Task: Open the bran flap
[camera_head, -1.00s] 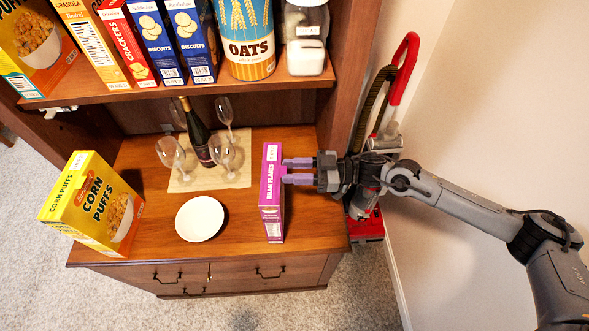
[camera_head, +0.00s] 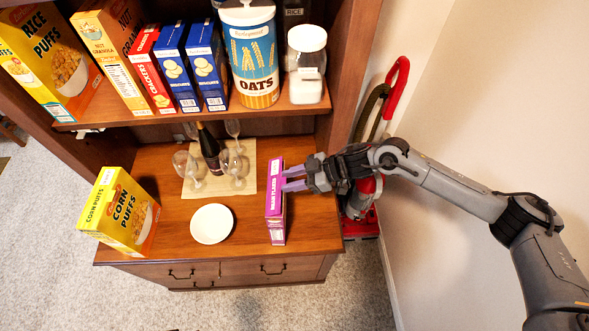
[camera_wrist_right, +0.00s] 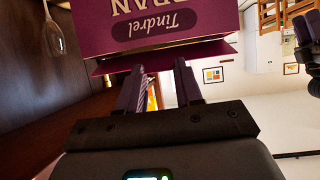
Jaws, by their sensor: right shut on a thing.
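The purple bran flakes box (camera_head: 276,208) stands upright at the right end of the counter. My right gripper (camera_head: 287,178) reaches it from the right, with its two purple fingers at the box's upper right side. In the right wrist view the box (camera_wrist_right: 160,14) fills the top, and a purple flap (camera_wrist_right: 218,50) sticks out along its edge at an angle. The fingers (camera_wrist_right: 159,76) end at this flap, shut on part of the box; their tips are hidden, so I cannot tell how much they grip.
A white bowl (camera_head: 212,224) stands left of the box. Wine glasses and a dark bottle (camera_head: 208,148) stand on a mat (camera_head: 206,190) behind. A corn puffs box (camera_head: 126,212) is at the left. The shelf (camera_head: 170,114) above holds more boxes and canisters. A red vacuum (camera_head: 362,218) stands right.

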